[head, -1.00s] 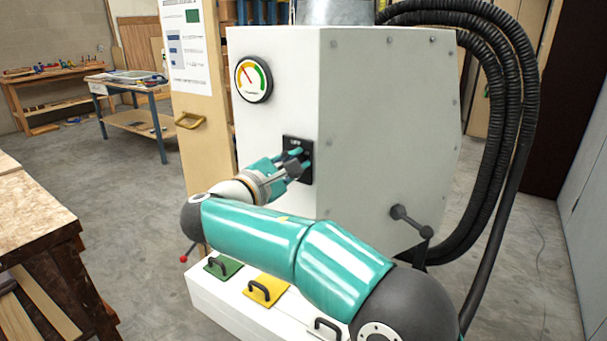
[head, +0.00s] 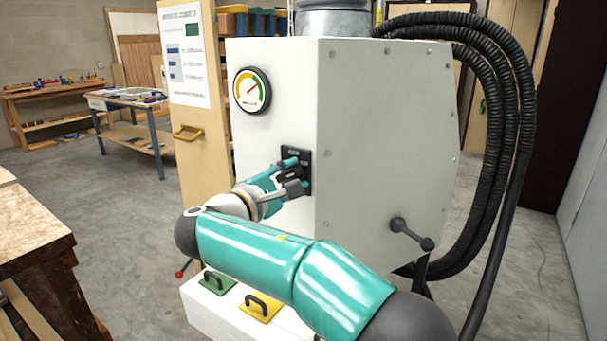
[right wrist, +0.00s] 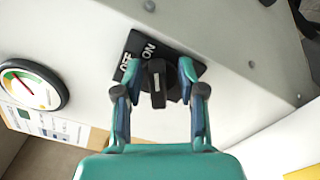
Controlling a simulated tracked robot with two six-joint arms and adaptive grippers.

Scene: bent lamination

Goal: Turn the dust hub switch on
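The dust hub switch (head: 303,157) is a black plate on the front of the pale grey cabinet (head: 385,150). In the right wrist view its plate (right wrist: 190,68) carries the words OFF and ON, and its dark knob (right wrist: 157,85) stands roughly in line with the ON word. My right gripper (head: 293,178) is at the switch in the head view. In the right wrist view the right gripper (right wrist: 160,95) is open, one finger on each side of the knob, with visible gaps. My left gripper is not in view.
A round gauge (head: 252,91) sits above left of the switch; its needle points up and right. A crank handle (head: 412,234) sticks out of the cabinet's side. Green (head: 217,283) and yellow (head: 260,307) handled plates lie below. A workbench (head: 35,245) stands at the left.

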